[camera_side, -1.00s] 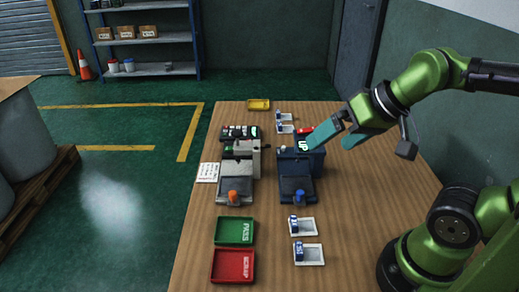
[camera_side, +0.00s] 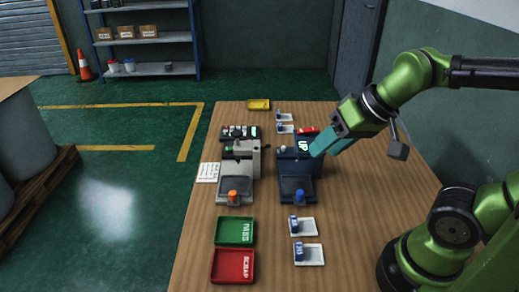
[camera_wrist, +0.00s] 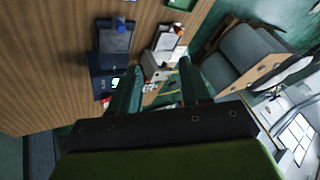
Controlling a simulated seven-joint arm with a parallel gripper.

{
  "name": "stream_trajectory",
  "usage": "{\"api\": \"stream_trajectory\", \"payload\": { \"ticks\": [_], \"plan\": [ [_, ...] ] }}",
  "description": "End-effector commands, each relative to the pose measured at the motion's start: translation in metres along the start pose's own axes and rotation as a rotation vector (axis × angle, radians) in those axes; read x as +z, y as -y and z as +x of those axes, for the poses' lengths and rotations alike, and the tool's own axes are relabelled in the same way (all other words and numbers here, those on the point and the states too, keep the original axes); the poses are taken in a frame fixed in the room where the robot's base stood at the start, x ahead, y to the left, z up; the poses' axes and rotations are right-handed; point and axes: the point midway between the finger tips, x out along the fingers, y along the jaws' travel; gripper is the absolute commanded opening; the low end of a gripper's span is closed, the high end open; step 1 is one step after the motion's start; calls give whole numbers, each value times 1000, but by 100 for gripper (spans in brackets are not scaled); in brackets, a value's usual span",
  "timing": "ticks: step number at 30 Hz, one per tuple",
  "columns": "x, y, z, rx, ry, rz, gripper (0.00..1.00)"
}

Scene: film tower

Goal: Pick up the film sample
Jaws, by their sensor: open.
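My gripper (camera_side: 327,144) is open with teal fingers, tilted down to the left beside the dark blue device (camera_side: 297,172) with a lit "UP" display. The gripper (camera_wrist: 160,68) also shows in the wrist view, its fingers apart with no object visible between them. I cannot clearly make out a film sample. Small white trays with blue pieces on them stand at the front, one nearer (camera_side: 318,255) and one behind it (camera_side: 309,227). What the blue pieces are is too small to tell.
A grey device (camera_side: 238,170) with an orange knob stands left of the blue one. A green tray (camera_side: 233,231) and a red tray (camera_side: 232,266) lie at the front. A yellow tray (camera_side: 259,104) is at the back. The wooden table (camera_side: 380,205) is clear to the right.

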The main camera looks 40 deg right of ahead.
Motion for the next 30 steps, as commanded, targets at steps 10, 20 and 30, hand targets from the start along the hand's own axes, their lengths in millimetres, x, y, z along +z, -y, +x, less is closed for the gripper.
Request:
{"api": "stream_trajectory", "payload": {
  "ticks": [10, 20, 30],
  "plan": [
    [6, 15, 47, 4, 336, -961, 47],
    [7, 20, 70, -241, 568, -1950, 47],
    [4, 19, 66, -497, 606, -2562, 47]
  ]
}}
